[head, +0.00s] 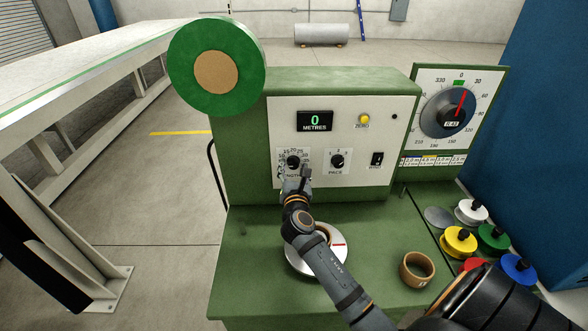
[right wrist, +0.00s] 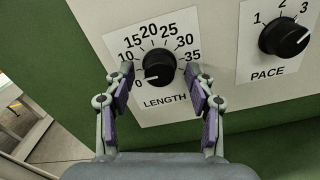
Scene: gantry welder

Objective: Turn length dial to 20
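The length dial is a black round knob on a white plate. It shows in the head view (head: 293,161), partly hidden by my gripper, and in the right wrist view (right wrist: 160,66). Its scale has numbers from 0 to 35, with 20 near the top. The knob's white mark points left toward the 0. My right gripper (head: 299,180) is in front of the dial; in the right wrist view (right wrist: 160,82) its two fingers are spread on either side of the knob, with gaps to it. My left gripper is not in view.
The pace dial (head: 338,160) and a black switch (head: 377,159) sit right of the length dial. The display (head: 315,121) reads 0 metres. A yellow zero button (head: 364,119) is above.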

